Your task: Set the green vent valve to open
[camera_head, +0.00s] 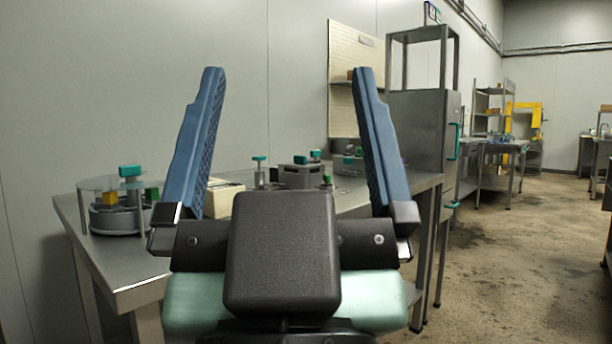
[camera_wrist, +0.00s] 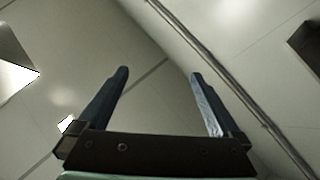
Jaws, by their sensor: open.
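My gripper (camera_head: 288,70) is raised in front of the bench, its two blue fingers wide apart with nothing between them. It also shows open and empty in the wrist view (camera_wrist: 160,73), against wall or ceiling panels. Several green parts show on the bench in the head view. A round grey unit (camera_head: 118,220) at the left has a green block (camera_head: 130,171) on top. A green T-shaped handle (camera_head: 259,158) stands on a small post farther back. A grey box (camera_head: 306,176) beside it carries green parts. I cannot tell which is the vent valve; my fingers hide some of the bench.
The steel bench (camera_head: 90,248) runs along the left wall. A tall grey cabinet (camera_head: 420,125) with green handles stands past its far end. A perforated board (camera_head: 352,75) is on the wall. Open concrete floor (camera_head: 500,260) lies to the right. The wrist view shows a pipe (camera_wrist: 225,80).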

